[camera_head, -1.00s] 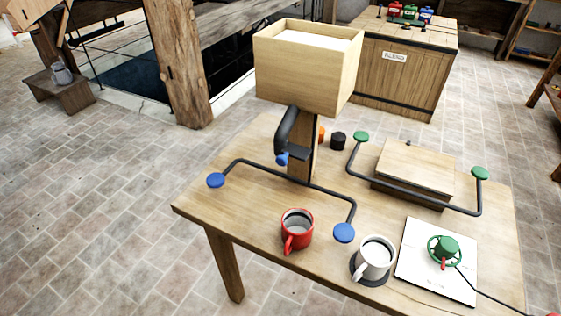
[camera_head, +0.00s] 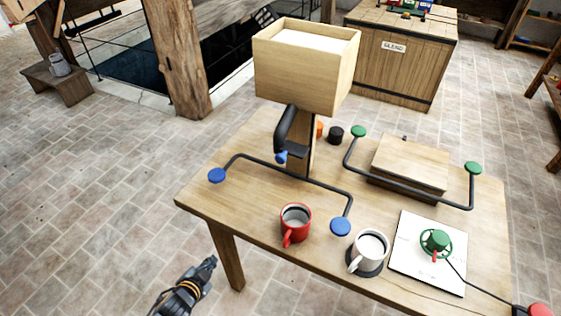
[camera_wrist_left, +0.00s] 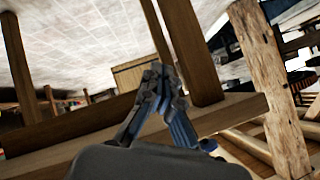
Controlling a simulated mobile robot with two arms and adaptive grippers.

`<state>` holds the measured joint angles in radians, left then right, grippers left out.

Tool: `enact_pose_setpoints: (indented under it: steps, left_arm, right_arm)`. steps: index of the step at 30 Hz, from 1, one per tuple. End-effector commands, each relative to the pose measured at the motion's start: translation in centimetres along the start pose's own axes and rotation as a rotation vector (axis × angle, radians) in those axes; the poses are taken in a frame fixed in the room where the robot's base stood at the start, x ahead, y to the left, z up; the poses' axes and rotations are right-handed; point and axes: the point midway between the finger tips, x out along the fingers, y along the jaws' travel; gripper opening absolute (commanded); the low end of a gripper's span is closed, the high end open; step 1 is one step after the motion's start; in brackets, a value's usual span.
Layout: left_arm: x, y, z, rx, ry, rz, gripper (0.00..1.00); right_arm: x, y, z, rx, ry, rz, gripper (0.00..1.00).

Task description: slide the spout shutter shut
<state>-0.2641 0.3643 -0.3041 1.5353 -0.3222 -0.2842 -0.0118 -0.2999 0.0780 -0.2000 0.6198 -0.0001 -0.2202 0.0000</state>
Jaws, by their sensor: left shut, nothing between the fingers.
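The wooden hopper box (camera_head: 305,75) stands on a post on the table, with pale material inside. Its black curved spout (camera_head: 287,128) hangs at the front left. A small blue part (camera_head: 281,157) shows at the spout's lower end, beside a dark flat piece (camera_head: 297,149); whether the shutter is open or shut I cannot tell. My left gripper (camera_head: 210,264) is shut and empty, low in front of the table's near left edge, well apart from the spout. It also shows in the left wrist view (camera_wrist_left: 157,72). My right gripper is not in view.
The table (camera_head: 262,222) bears a red mug (camera_head: 295,226), a white mug (camera_head: 369,251), a white plate (camera_head: 405,266) with a green wheel, and a wooden block (camera_head: 410,160). A blue-ended black bar (camera_head: 320,184) crosses below the spout.

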Motion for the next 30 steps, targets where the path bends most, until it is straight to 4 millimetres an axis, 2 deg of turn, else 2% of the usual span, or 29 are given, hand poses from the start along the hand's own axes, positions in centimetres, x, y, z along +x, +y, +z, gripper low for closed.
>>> enact_pose_setpoints:
  steps: [1,5,8,9,12,15,18,21,24,30]
  left_arm:
    - [-0.9,-2.0,-3.2,0.039,0.059,-0.027,0.0]
    - [-3.4,-5.6,-10.2,0.125,0.19,-0.089,0.0]
    - [-6.0,-8.1,-15.5,0.202,0.301,-0.14,0.0]
    - [-7.3,-9.1,-18.2,0.261,0.372,-0.162,0.0]
    - [-10.8,-9.9,-24.3,0.46,0.589,-0.198,0.0]
    - [-14.3,-9.2,-28.5,0.636,0.773,-0.207,0.0]
    - [-17.1,-8.1,-30.8,0.767,0.902,-0.203,0.0]
    - [-18.7,-7.3,-31.8,0.846,0.978,-0.196,0.0]
    - [-19.5,-6.8,-32.2,0.883,1.012,-0.191,0.0]
    - [-19.6,-6.7,-32.3,0.888,1.018,-0.19,0.0]
  right_arm:
    - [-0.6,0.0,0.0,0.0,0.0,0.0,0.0]
    - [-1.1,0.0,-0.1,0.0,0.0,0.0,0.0]
    - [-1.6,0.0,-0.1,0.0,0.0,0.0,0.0]
    - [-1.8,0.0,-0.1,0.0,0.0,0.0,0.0]
    - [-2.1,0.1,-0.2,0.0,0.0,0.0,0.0]
    - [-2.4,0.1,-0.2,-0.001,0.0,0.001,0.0]
    - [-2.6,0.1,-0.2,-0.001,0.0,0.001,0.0]
    - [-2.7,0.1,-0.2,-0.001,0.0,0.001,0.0]
    - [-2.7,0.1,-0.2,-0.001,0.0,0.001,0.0]
    - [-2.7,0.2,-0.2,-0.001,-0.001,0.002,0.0]
